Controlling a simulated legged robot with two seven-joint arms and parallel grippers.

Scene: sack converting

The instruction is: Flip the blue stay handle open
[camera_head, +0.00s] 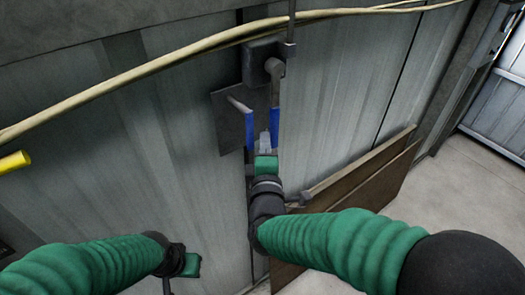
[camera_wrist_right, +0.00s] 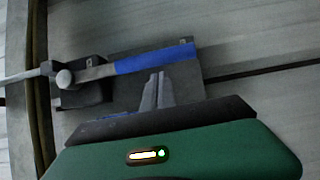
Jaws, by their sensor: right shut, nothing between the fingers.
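A blue handle grip (camera_head: 275,118) hangs down on a dark arm from a block on the grey metal wall. A second blue piece (camera_head: 249,130) hangs just left of it, near a grey pin. In the right wrist view one blue grip (camera_wrist_right: 155,58) runs out from a round pivot (camera_wrist_right: 65,78). My right gripper (camera_head: 265,140) is between the two blue pieces, low down, with its fingers shut and empty. In the wrist view its fingertips (camera_wrist_right: 157,85) are just below the blue grip; contact is unclear. My left gripper (camera_head: 190,266) is low at the left, its fingers mostly hidden.
A dark plate (camera_head: 228,120) is behind the handles. A vertical rod (camera_head: 291,20) rises above them. A pale cable (camera_head: 120,82) crosses the wall above. Brown boards (camera_head: 345,205) lean on the wall at right, with open floor (camera_head: 450,200) beyond.

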